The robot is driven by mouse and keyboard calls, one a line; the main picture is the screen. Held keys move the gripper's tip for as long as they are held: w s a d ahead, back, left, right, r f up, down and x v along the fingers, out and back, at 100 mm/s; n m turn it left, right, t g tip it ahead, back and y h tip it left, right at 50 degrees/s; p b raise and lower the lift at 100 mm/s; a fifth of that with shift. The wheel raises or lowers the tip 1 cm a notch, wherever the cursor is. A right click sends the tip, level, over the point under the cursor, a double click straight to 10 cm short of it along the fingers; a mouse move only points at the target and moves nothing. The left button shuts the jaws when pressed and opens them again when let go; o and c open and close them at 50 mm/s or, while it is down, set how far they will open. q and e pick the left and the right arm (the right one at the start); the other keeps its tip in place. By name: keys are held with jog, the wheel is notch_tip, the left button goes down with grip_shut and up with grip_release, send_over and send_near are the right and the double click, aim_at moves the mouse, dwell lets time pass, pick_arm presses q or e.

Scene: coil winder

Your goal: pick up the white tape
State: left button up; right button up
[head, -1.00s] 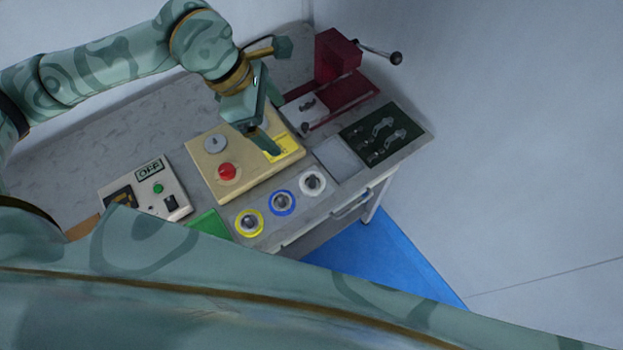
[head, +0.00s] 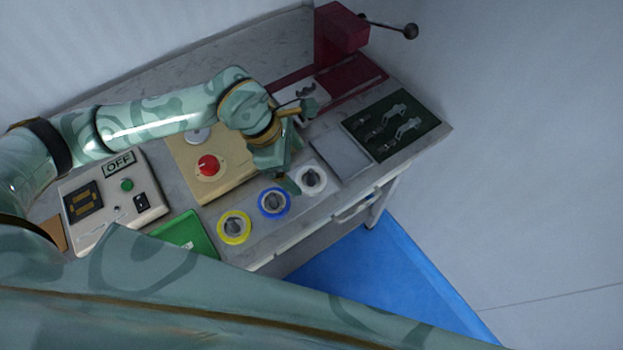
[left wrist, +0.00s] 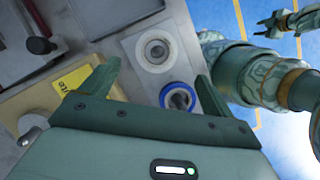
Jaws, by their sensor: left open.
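The white tape (head: 322,181) is a ring around a grey hub, at the right end of a row of tapes at the table's front edge. It also shows in the left wrist view (left wrist: 141,49), ahead of and between my fingers. My left gripper (head: 290,184) is open and empty, just left of the white tape and above the row. Its two fingers (left wrist: 158,72) point toward the tapes and appear apart from the white one. Part of my right arm shows at the right of the left wrist view, with what looks like its small gripper (left wrist: 275,24).
The blue tape (head: 274,214) sits close left of the white one, with the yellow tape (head: 234,240) beyond it. A grey tray (head: 340,156) and a dark green tool tray (head: 392,150) lie to the right. A beige box with a red button (head: 208,166) stands behind.

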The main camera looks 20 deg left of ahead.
aim_at(307, 182)
pick_arm(q)
jog(key=x, duration=0.2)
jog(key=b+x, duration=0.1)
jog(key=x, duration=0.3)
jog(key=shift+w+d+f+b, duration=0.15)
jog(key=shift+w+f+b, duration=0.05)
jog(key=shift+w+b, duration=0.15)
jog(key=shift+r, duration=0.1)
jog(key=c, duration=1.1)
